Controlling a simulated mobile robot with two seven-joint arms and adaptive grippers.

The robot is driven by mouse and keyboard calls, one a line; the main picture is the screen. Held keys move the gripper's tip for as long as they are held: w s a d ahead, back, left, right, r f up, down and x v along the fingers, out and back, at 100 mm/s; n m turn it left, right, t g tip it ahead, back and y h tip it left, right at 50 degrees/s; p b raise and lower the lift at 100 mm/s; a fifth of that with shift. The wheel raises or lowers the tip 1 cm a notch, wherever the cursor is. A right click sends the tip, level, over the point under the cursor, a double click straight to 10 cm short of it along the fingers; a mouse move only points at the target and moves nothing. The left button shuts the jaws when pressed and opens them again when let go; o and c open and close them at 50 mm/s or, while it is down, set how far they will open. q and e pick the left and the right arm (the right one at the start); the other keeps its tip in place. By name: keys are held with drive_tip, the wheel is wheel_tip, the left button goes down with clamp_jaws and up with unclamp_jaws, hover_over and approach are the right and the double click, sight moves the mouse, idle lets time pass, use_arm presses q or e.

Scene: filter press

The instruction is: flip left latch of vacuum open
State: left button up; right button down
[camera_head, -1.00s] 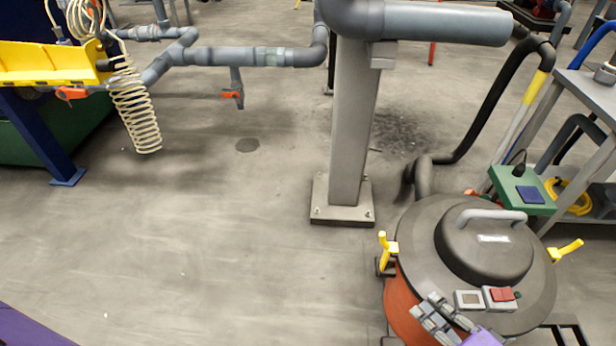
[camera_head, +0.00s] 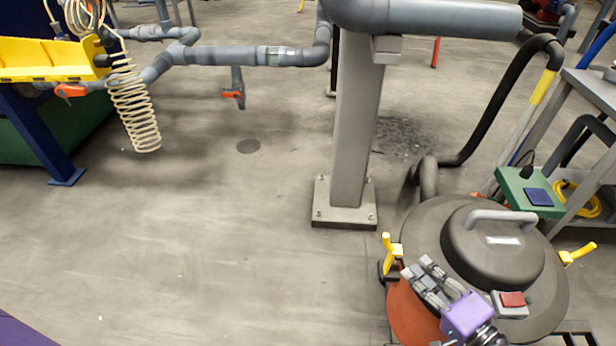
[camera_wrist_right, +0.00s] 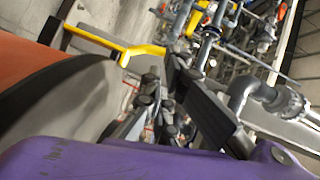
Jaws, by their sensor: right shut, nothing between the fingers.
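The vacuum (camera_head: 412,238) stands at the lower right in the head view, with a dark lid and an orange body. Its yellow left latch (camera_head: 388,252) sits at the lid's left edge with its tab upright. The latch also shows as a yellow bar in the right wrist view (camera_wrist_right: 118,44). My right gripper (camera_head: 416,268) is shut and empty over the lid's left part, just right of and slightly nearer than the latch. A small gap shows between them in the head view. My gripper's fingers also show in the wrist view (camera_wrist_right: 160,85). My left gripper is not in view.
A yellow right latch (camera_head: 577,254) sits at the lid's opposite edge. The lid has a grey handle (camera_head: 500,216) and a red switch (camera_head: 513,299) near my wrist. A grey post (camera_head: 351,130) stands behind. The floor to the left is clear.

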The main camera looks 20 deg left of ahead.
sight(391, 249)
drive_tip(key=x, duration=0.8)
drive_tip(key=shift+b, duration=0.35)
drive_tip(key=shift+s+a, duration=0.2)
drive_tip(key=shift+a, duration=0.3)
drive_tip(key=shift+a+n+p, duration=0.1)
drive_tip(key=shift+n+p, duration=0.2)
drive_tip(key=s+a+f+n+h+p, duration=0.3)
drive_tip(key=a+f+n+h+p, duration=0.1)
drive_tip(key=a, duration=0.6)
drive_tip(key=shift+s+f+g, duration=0.2)
drive_tip(key=shift+f+g, duration=0.1)
drive_tip(key=shift+f, duration=0.45)
